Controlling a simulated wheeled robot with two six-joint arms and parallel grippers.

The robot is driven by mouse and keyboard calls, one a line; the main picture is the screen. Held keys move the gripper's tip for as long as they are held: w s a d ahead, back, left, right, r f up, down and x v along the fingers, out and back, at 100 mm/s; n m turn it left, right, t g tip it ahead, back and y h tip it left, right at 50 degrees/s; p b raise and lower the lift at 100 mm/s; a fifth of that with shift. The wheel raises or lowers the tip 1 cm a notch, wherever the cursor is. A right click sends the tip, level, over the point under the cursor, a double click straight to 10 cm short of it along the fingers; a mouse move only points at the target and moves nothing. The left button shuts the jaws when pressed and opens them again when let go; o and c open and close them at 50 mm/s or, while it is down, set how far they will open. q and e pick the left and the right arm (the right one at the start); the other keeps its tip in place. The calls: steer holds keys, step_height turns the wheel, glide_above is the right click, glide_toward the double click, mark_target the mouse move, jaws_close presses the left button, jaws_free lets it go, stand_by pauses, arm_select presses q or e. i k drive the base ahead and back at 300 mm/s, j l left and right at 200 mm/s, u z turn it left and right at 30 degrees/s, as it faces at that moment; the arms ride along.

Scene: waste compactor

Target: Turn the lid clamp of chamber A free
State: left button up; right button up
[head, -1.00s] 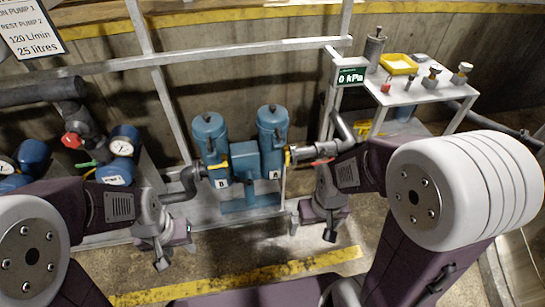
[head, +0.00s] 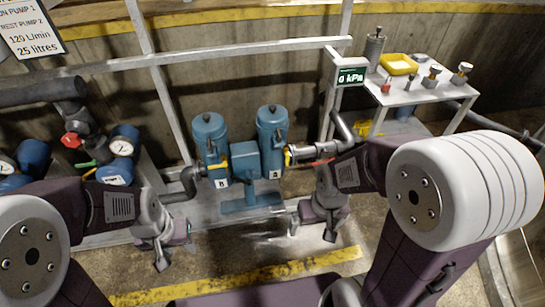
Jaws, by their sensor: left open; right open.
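Chamber A (head: 272,135) is the right one of two blue upright cylinders, with a domed lid and a white tag marked A (head: 275,174). A small dark part, perhaps its lid clamp (head: 281,133), shows on its right side; its exact setting is too small to tell. Chamber B (head: 209,137) stands to the left, tagged B. My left gripper (head: 162,262) is open and empty, low in front and left of chamber B. My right gripper (head: 330,235) is open and empty, low in front and right of chamber A. Neither touches a chamber.
A pressure display (head: 351,77) reads 0 kPa. A white table (head: 425,92) at the right holds a yellow tray (head: 398,64) and several small parts. Grey rails (head: 230,50) run behind the chambers. Pumps with gauges (head: 122,147) stand at the left. Floor in front is clear.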

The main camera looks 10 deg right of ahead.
mark_target(278, 136)
steer(key=i+l, duration=0.15)
steer(key=i, duration=0.4)
steer(key=i+l, duration=0.1)
steer(key=i, duration=0.45)
